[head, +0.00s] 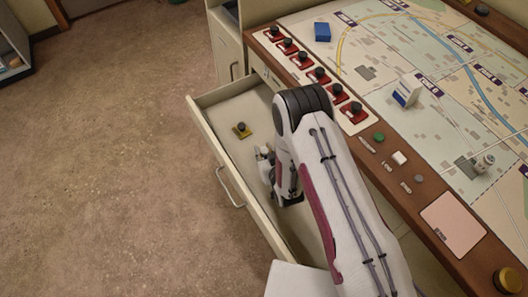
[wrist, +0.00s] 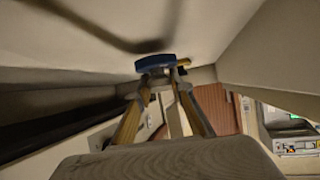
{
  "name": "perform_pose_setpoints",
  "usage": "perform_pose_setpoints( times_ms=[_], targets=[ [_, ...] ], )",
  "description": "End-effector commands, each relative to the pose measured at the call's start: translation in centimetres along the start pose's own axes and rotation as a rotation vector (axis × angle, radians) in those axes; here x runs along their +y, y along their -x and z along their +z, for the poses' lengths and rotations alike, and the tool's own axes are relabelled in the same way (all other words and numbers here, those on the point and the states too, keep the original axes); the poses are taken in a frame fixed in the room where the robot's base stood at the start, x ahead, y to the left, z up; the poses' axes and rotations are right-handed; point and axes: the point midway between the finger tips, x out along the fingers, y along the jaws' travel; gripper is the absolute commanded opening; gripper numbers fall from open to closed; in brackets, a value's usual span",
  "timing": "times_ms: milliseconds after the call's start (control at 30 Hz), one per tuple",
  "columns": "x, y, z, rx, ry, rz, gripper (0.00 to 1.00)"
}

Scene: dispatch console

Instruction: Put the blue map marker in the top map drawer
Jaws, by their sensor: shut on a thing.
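The top map drawer (head: 222,92) stands pulled out from the console, and my gripper (head: 265,156) reaches down inside it. In the wrist view my gripper (wrist: 161,76) is shut on a blue piece, the blue map marker (wrist: 153,63), at its fingertips. The marker is close to the pale drawer floor; I cannot tell whether it touches. A small yellow bit shows at its right edge. In the head view the marker is hidden by my gripper and arm.
A yellow marker with a dark knob (head: 241,131) sits in the drawer, beyond my gripper. A blue block (head: 322,31) and a blue-and-white block (head: 406,91) stand on the map (head: 440,130). Open floor (head: 100,150) lies left.

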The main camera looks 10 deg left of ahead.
Motion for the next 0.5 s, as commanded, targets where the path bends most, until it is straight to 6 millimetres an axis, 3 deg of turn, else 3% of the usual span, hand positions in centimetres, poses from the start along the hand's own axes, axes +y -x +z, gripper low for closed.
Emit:
perform_pose_setpoints(
  times_ms=[200,500],
  targets=[
    [0.0,-0.65,1.16,0.001,0.0,0.0,0.0],
    [0.0,-0.68,1.25,0.001,0.0,0.0,0.0]
  ],
)
